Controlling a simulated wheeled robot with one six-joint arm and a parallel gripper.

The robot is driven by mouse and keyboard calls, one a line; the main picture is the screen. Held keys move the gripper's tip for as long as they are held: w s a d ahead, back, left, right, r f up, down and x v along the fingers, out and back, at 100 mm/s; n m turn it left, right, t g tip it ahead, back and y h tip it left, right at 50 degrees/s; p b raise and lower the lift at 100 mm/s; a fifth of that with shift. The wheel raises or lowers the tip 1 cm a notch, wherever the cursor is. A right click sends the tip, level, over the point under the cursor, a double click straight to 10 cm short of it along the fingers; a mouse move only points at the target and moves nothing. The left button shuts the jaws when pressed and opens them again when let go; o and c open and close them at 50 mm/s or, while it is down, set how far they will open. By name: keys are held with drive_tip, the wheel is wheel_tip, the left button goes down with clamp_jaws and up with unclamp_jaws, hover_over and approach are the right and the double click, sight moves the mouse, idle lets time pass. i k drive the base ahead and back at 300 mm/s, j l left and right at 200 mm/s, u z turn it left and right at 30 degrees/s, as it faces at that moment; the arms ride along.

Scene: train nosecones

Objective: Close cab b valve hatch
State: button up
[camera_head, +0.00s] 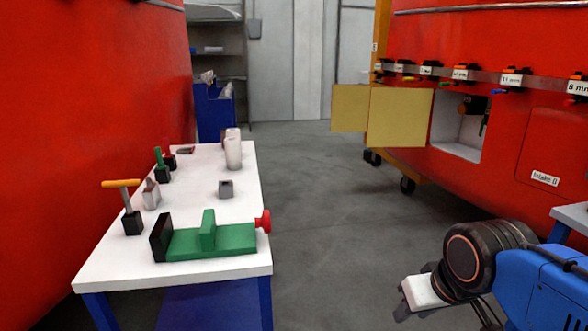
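An open hatch door with a yellow inner face (400,117) stands out to the left of a square recess (458,143) in the red nosecone at the right. Dark valve parts show inside the recess. A second yellow panel (349,108) shows partly behind the first. I cannot read a cab or valve label on either. My gripper (408,304) is at the lower right, well below and apart from the door. Its fingers are small and partly hidden, so I cannot tell if they are open.
A white table (205,195) with a green vise (210,238) and several tools stands at the left. A closed hatch labelled Intake (545,178) is right of the recess. A blue-legged table edge (572,215) juts in at right. The middle floor is clear.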

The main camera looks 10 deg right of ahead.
sight(398, 116)
drive_tip(key=i+l+z, duration=0.25)
drive_tip(key=i, duration=0.9)
drive_tip(key=i+z, duration=0.2)
drive_tip(key=i, duration=0.95)
drive_tip(key=i+z, duration=0.25)
drive_tip(key=i, duration=0.9)
drive_tip(key=i+j+z, duration=0.35)
drive_tip(key=z, duration=0.15)
drive_tip(key=i+j+z, duration=0.55)
drive_tip(key=j+z, duration=1.3)
drive_tip(key=j, duration=0.25)
drive_tip(key=k+j+z, duration=0.1)
drive_tip(key=j+z, duration=0.4)
drive_tip(key=k+j+z, duration=0.2)
drive_tip(key=j+z, duration=0.25)
drive_tip(key=k+j+z, duration=0.95)
drive_tip(key=k+j, duration=0.2)
drive_tip(key=k, duration=0.15)
